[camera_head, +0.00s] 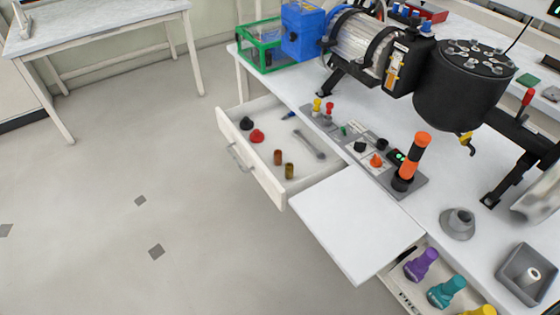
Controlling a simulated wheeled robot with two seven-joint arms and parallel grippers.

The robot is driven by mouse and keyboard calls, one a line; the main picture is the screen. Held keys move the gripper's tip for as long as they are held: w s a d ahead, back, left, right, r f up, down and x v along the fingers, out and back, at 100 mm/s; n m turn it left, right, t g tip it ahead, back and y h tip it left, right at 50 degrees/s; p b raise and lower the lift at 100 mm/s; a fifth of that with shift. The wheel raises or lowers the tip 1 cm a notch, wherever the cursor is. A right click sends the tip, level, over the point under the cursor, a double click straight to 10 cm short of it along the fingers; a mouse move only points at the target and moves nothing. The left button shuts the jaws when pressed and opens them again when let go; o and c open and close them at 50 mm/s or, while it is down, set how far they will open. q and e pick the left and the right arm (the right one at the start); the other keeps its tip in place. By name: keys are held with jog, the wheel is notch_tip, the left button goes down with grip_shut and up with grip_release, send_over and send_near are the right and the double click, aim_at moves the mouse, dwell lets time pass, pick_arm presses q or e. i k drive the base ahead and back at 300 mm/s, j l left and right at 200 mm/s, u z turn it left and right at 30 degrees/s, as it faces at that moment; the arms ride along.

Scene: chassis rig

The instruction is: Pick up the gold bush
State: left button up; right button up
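A small gold bush (289,170) stands in the open drawer (264,183) on the left of the workbench, near the drawer's front right corner. A similar copper-brown bush (278,157) stands just behind and to its left, close to it. Neither gripper is visible in the head view.
The drawer also holds a black knob (246,123), a red knob (257,136), a blue-tipped tool (288,116) and a grey wrench (309,145). A white pull-out board (355,222) juts out right of the drawer. A black and orange handle (412,160) rises behind it.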

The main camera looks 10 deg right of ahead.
aim_at(289, 167)
jog(key=i+j, duration=0.2)
jog(key=j, duration=0.2)
jog(key=i+j, duration=0.2)
jog(key=j, duration=0.2)
jog(key=i+j, duration=0.2)
jog(key=j, duration=0.15)
jog(key=z, duration=1.6)
